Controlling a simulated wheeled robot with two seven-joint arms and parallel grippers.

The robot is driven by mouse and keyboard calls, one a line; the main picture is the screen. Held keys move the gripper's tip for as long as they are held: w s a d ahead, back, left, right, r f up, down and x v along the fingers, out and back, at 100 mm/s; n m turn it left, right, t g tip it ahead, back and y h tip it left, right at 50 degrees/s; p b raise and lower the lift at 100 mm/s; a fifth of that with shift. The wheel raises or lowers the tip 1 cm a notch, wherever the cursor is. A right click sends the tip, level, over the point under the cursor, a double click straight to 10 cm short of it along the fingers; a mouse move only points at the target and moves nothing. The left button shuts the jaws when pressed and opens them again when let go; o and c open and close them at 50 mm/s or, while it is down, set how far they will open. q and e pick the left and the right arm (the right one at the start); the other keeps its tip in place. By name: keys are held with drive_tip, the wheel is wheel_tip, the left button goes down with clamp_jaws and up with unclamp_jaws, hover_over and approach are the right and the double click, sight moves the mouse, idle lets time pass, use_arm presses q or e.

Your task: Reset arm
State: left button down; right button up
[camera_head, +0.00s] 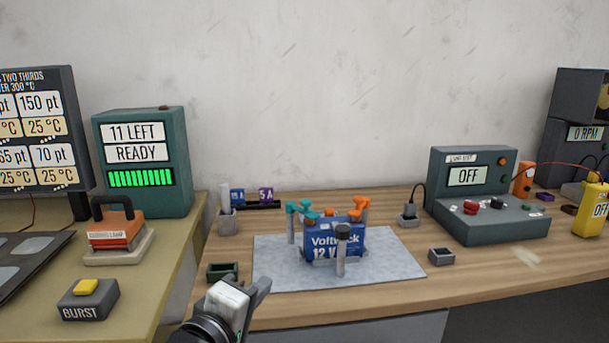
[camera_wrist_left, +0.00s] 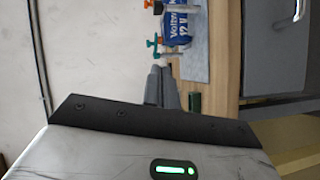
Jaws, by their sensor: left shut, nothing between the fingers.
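My left gripper (camera_head: 262,287) comes in from the bottom of the head view, over the front edge of the wooden bench, near a small green tray. Its fingers are together and hold nothing; they also show closed in the left wrist view (camera_wrist_left: 161,72). The battery also shows in the left wrist view (camera_wrist_left: 176,27). My right gripper is not in view.
A small green tray (camera_head: 222,272) lies close left of the gripper. A BURST button box (camera_head: 88,300), a red-topped tool (camera_head: 117,236) and a READY unit (camera_head: 150,160) stand left. A tester reading OFF (camera_head: 487,215) and a yellow meter (camera_head: 592,210) stand right.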

use_arm(q)
drive_tip(key=s+a+f+m+g+y, duration=0.1)
drive_tip(key=s+f+m, duration=0.3)
drive_tip(key=f, duration=0.5)
drive_tip(key=s+a+f+m+g+y, duration=0.1)
drive_tip(key=s+a+f+m+g, duration=0.1)
drive_tip(key=s+a+f+m, duration=0.2)
drive_tip(key=s+a+f+m+g+y, duration=0.1)
drive_tip(key=s+a+f+m, duration=0.1)
drive_tip(key=s+f+m, duration=0.3)
drive_tip(key=s+f, duration=0.4)
drive_tip(key=f, duration=0.5)
drive_tip(key=shift+s+a+f+m+g, duration=0.15)
drive_tip(key=shift+s+a+m+g, duration=0.15)
drive_tip(key=shift+m, duration=0.1)
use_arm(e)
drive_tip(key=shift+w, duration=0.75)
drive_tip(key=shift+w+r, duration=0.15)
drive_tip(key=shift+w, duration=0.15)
